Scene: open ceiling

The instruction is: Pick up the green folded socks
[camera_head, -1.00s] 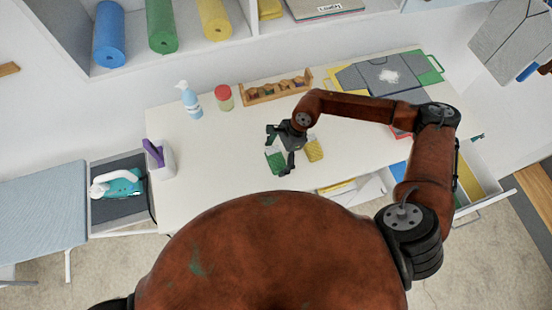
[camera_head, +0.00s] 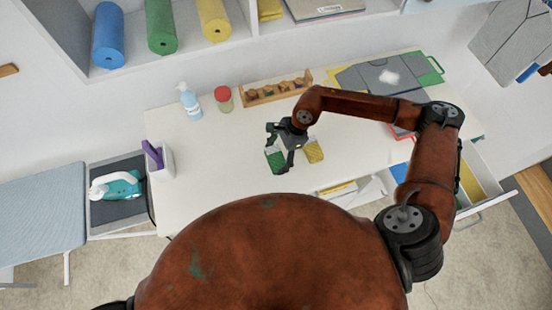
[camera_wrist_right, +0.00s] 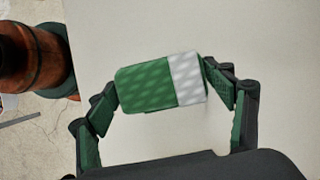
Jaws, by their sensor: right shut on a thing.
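The green folded socks (camera_head: 275,158) have a white band at one end and lie at the white table top. In the right wrist view the socks (camera_wrist_right: 148,85) sit between the two fingers of my right gripper (camera_wrist_right: 160,90), one finger against each end. My right gripper (camera_head: 281,149) is shut on them, at or just above the table; I cannot tell whether they touch it. My left gripper is not in view.
Yellow folded socks (camera_head: 313,151) lie just right of my gripper. A wooden rack (camera_head: 277,91), a red-lidded jar (camera_head: 224,99) and a pump bottle (camera_head: 190,101) stand at the back. An open drawer (camera_head: 478,180) is at the right.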

